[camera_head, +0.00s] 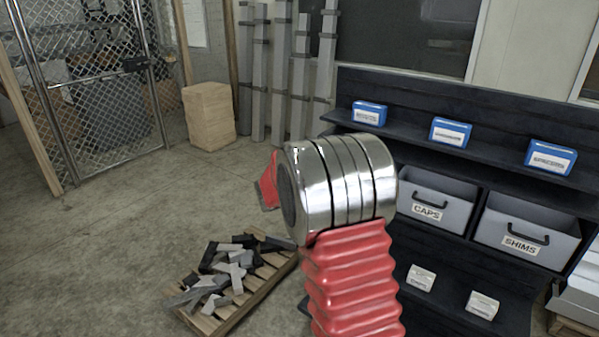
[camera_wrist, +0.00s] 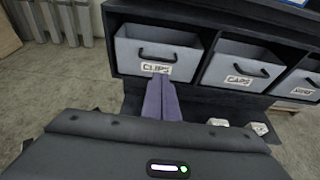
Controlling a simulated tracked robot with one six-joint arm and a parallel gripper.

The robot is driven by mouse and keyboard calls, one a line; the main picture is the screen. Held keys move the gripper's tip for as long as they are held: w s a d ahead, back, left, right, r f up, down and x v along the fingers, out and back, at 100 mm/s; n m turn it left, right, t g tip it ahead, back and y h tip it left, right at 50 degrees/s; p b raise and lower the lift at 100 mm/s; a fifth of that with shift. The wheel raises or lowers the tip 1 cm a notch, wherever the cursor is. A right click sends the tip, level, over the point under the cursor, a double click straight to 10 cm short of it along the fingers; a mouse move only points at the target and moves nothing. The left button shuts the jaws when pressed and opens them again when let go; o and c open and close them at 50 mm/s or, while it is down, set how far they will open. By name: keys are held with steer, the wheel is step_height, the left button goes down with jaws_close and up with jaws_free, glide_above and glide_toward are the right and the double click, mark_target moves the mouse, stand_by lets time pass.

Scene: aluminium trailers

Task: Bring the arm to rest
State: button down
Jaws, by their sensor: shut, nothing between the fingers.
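My gripper (camera_wrist: 161,80) shows in the wrist view as two purple-grey fingers lying against each other, shut and empty. Its tips appear in front of the grey bin labelled CLIPS (camera_wrist: 158,52); I cannot tell how far apart they are. In the head view my arm (camera_head: 345,185) rises from the bottom, with red ribbed sleeving and a shiny ringed metal joint. A bit of red sleeve shows beyond the joint on its left. The gripper itself is hidden there.
A dark shelf unit (camera_head: 480,107) stands on the right, with blue boxes, a CAPS bin (camera_head: 432,197) and a SHIMS bin (camera_head: 528,230). A wooden pallet (camera_head: 240,306) with metal offcuts lies on the floor. A wooden crate (camera_head: 208,116) stands behind. The left floor is clear.

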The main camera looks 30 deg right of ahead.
steer(key=shift+m, duration=0.3)
steer(key=s+a+f+m+g+y, duration=0.25)
steer(key=s+a+m, duration=0.25)
steer(key=s+m, duration=0.25)
steer(key=s+a+f+m+g+y, duration=0.2)
steer(key=s+a+f+m, duration=0.3)
steer(key=s, duration=0.4)
steer(key=s+a+r+m+t+y, duration=0.2)
steer(key=s+a+r+m+y, duration=0.2)
steer(key=s+a, duration=0.5)
steer(key=s+a+r+m+t+y, duration=0.2)
steer(key=s+a+r+m+y, duration=0.2)
steer(key=a, duration=1.1)
steer(key=s+r+m, duration=0.1)
steer(key=s+r, duration=0.2)
steer(key=s, duration=0.2)
steer(key=shift+r+m, duration=0.15)
steer(key=shift+m, duration=0.2)
steer(key=shift+d+t, duration=0.1)
steer(key=shift+t, duration=0.15)
